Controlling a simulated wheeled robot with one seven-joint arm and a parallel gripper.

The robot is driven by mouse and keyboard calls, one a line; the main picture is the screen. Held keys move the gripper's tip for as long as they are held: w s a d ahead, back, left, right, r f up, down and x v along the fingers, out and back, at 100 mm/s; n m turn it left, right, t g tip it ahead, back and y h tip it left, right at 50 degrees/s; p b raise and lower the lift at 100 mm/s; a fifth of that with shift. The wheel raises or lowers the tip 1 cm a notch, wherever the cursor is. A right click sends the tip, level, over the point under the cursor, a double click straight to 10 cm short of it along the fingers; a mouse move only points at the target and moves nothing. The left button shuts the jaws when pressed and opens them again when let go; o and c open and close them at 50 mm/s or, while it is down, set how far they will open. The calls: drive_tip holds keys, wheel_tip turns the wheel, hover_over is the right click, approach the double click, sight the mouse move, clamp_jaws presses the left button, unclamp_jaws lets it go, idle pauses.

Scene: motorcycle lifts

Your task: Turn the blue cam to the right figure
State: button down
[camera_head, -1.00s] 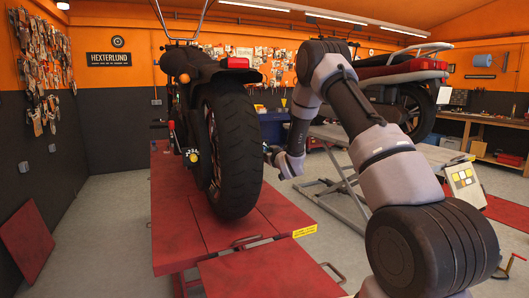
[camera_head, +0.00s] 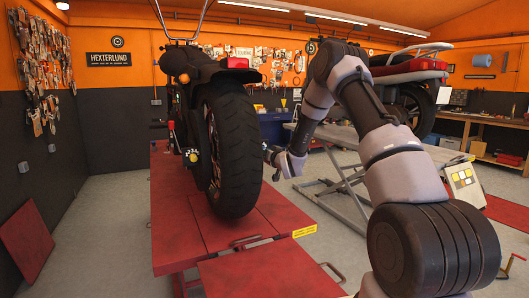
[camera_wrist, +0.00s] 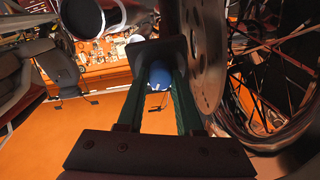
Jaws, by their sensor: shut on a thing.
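The blue cam (camera_wrist: 159,77) shows in the wrist view between the fingertips of my gripper (camera_wrist: 160,82), beside a large grey disc (camera_wrist: 207,55). My gripper is shut on the cam, with its two green-edged fingers on either side. In the head view my gripper (camera_head: 268,154) is at the right side of the motorcycle's rear tyre (camera_head: 232,145), near the wheel's middle height. The cam is hidden there by the tyre and gripper. I cannot read any figure on the cam.
The motorcycle stands on a red lift (camera_head: 180,230). A spoked wheel (camera_wrist: 275,75) is close to my gripper's right in the wrist view. A second motorcycle (camera_head: 405,90) stands on another lift at the right.

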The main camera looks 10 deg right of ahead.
drive_tip(key=shift+f, duration=0.1)
drive_tip(key=c, duration=0.6)
unclamp_jaws()
drive_tip(key=shift+o, duration=0.2)
drive_tip(key=v, duration=1.1)
drive_tip(key=s+d+r+m+g+h, duration=0.1)
drive_tip(key=s+d+r+g+h, duration=0.15)
drive_tip(key=s+r, duration=0.45)
drive_tip(key=s+d+r+m+g+h, duration=0.1)
drive_tip(key=s+d+r+g+h, duration=0.15)
drive_tip(key=s+r, duration=0.5)
drive_tip(key=s+a+r+m+g+y, duration=0.1)
drive_tip(key=s+r+g, duration=0.1)
drive_tip(key=s, duration=1.2)
drive_tip(key=s+a+r+m+g+y, duration=0.1)
drive_tip(key=s+r+g, duration=0.2)
drive_tip(key=s, duration=1)
drive_tip(key=shift+s+a+r+y, duration=0.15)
drive_tip(key=shift+s+r+y, duration=0.15)
drive_tip(key=shift+s, duration=0.1)
